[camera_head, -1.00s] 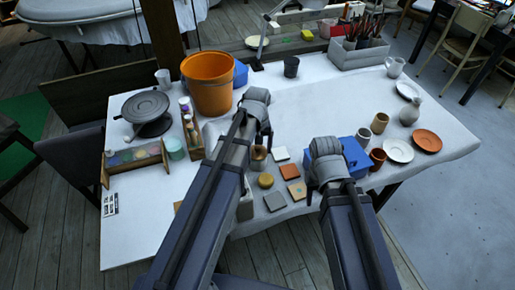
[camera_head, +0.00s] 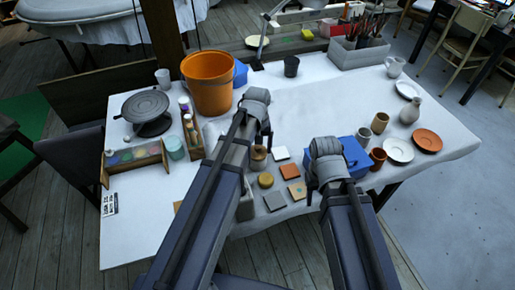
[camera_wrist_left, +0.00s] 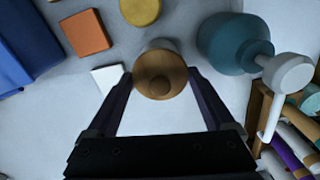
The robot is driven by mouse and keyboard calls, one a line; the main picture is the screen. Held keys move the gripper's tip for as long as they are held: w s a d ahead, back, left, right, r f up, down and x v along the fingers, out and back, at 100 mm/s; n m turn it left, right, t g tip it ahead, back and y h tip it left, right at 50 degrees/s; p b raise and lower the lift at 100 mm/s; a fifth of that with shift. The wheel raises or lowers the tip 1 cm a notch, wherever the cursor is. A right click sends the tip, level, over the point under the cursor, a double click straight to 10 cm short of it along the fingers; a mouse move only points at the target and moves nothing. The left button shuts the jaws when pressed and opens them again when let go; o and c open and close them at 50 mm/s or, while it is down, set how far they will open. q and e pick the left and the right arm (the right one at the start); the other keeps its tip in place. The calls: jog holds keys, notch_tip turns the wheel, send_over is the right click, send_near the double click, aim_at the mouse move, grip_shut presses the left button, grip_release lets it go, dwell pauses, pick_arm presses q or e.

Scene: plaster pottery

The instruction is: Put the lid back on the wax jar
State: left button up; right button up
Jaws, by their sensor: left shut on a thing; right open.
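My left gripper (camera_head: 263,138) is shut on the round wooden lid (camera_wrist_left: 160,82), which has a small knob. In the left wrist view the lid sits between the two fingertips (camera_wrist_left: 160,88). A paler round rim of the wax jar (camera_wrist_left: 158,45) shows just behind the lid. In the head view the brown jar (camera_head: 258,162) stands on the table below my left gripper, partly hidden by the arm. I cannot tell whether the lid touches the jar. My right gripper (camera_head: 316,190) is open and empty near the blue box.
A blue box (camera_head: 352,155), several tiles (camera_head: 289,171) and a yellow disc (camera_head: 266,180) lie near the jar. An orange bucket (camera_head: 210,85) stands behind.

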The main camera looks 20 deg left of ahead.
dwell(0.8)
pick_arm(q)
jog(key=o, duration=1.1)
jog(key=shift+c, duration=0.2)
jog(key=shift+r+p, duration=3.55)
jog(key=shift+f, duration=0.1)
grip_shut()
jog(key=shift+f+b, duration=0.45)
jog(key=shift+b, duration=0.05)
